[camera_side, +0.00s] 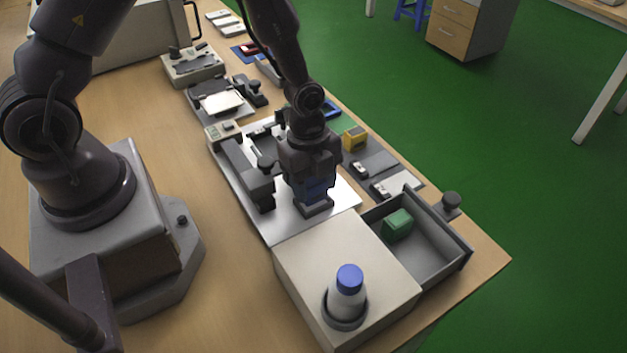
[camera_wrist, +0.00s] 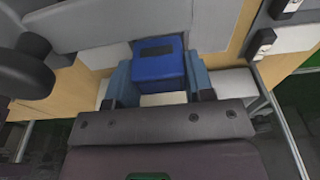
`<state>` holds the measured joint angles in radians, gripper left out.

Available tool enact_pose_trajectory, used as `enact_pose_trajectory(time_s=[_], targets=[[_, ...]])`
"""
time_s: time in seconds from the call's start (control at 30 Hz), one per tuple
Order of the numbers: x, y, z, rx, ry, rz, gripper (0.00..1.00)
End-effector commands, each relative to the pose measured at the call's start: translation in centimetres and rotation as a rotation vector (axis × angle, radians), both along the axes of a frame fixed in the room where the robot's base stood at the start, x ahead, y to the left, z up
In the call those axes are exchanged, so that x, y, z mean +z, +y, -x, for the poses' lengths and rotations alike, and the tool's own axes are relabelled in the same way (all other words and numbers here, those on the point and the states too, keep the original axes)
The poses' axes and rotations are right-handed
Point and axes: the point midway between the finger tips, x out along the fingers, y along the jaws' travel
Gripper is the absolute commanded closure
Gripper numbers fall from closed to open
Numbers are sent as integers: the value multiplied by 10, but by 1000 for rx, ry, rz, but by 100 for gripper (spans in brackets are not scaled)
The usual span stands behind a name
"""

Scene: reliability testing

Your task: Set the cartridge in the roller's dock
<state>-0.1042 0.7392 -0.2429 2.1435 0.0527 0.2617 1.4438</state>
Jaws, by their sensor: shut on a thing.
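The cartridge appears to be the blue block with a dark label (camera_wrist: 158,62), which is between my gripper's two blue-grey fingers (camera_wrist: 158,85) in the wrist view. My gripper (camera_side: 315,192) is shut on it and points down over the light metal plate (camera_side: 285,228) in the side view. A small grey piece (camera_side: 314,208) shows right below the fingers; I cannot tell whether it is the dock or touches the block. A dark device with a round knob (camera_side: 250,172), perhaps the roller, stands left of my gripper. The knob also shows in the wrist view (camera_wrist: 25,70).
A yellow block (camera_side: 354,138) and small devices stand behind. Bare wood lies left of the plate.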

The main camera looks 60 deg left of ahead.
Motion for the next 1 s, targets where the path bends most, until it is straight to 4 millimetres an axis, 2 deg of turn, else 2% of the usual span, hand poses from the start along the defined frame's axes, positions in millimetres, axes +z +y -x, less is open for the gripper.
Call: enact_pose_trajectory(time_s=[1.0], targets=[[-12, 0, 0, 0, 0, 0, 75]])
